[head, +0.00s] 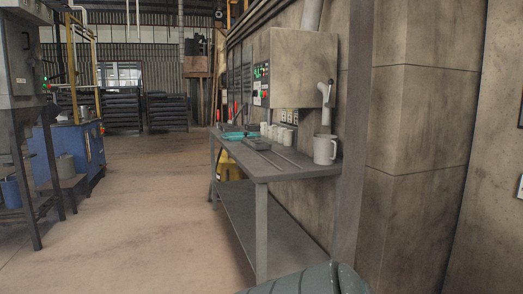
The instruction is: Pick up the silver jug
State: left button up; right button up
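The silver jug (324,150) stands upright on the near right end of a grey metal workbench (285,172), close to the wall. Its handle faces right. Nothing touches it from my side. Neither of my grippers shows in the head view, so I cannot see whether they are open or shut.
Several pale cups (280,134), a teal item (232,131) and long flat bars lie farther back on the bench. A control box (303,68) with a lever hangs above. A blue cabinet (72,152) stands at left. The floor (150,215) left of the bench is clear.

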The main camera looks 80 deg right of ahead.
aim_at(325, 146)
jog(key=l+z, duration=0.25)
jog(key=z, duration=0.25)
jog(key=l+z, duration=0.25)
jog(key=z, duration=0.2)
jog(key=l+z, duration=0.2)
jog(key=z, duration=0.3)
jog(key=i+l+z, duration=0.3)
jog(key=l+z, duration=0.2)
jog(key=i+l+z, duration=0.45)
jog(key=i, duration=0.65)
jog(key=j+u, duration=0.2)
jog(key=j, duration=0.75)
jog(key=i+l, duration=0.1)
jog(key=l, duration=0.55)
